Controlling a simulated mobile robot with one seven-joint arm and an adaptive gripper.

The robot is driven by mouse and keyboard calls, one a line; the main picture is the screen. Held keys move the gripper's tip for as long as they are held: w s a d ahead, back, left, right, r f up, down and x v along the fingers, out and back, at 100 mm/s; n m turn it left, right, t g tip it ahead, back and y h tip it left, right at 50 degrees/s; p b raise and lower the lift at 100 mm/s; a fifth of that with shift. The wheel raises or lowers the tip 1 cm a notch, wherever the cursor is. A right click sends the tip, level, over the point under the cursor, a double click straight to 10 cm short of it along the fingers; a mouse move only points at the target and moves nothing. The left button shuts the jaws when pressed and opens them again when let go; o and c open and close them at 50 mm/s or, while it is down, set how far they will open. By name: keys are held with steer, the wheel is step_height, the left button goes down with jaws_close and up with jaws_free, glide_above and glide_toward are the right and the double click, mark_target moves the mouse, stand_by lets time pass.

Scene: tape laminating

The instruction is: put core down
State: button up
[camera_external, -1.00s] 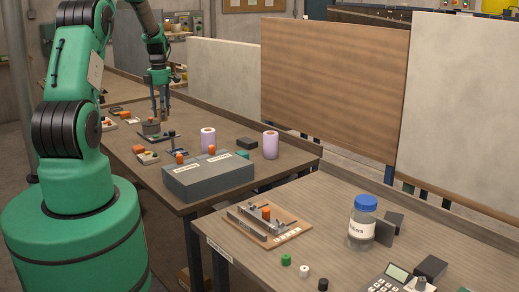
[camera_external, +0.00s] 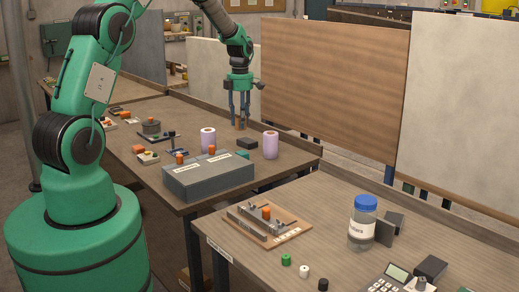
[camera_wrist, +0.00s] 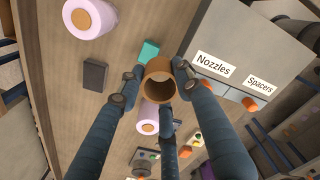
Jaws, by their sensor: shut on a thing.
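My gripper (camera_external: 240,116) is above the far table, behind the left pale purple roll's right side. It is shut on a brown cardboard core (camera_wrist: 159,78), an open hollow tube. In the wrist view the fingers press around it and I look down into its opening. The core also shows small between the fingertips in the outside view (camera_external: 239,124). It appears held above the table top, but the gap beneath it is hard to judge.
Two pale purple rolls (camera_external: 208,139) (camera_external: 270,145) stand nearby. A dark block (camera_wrist: 95,75) and a teal block (camera_wrist: 149,52) lie near the core. A grey box (camera_external: 208,178) labelled Nozzles and Spacers stands in front. Bare wood shows between the blocks and rolls.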

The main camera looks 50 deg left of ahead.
steer(key=w+d, duration=0.2)
steer(key=d, duration=0.6)
steer(key=shift+a+f, duration=0.1)
steer(key=shift+f, duration=2.35)
steer(key=shift+f, duration=0.15)
steer(key=shift+w+f+b, duration=0.1)
steer(key=shift+f+b, duration=0.4)
steer(key=shift+f, duration=2.5)
steer(key=shift+f, duration=0.1)
steer(key=shift+f, duration=1.75)
steer(key=shift+f+b, duration=0.15)
steer(key=shift+b, duration=0.15)
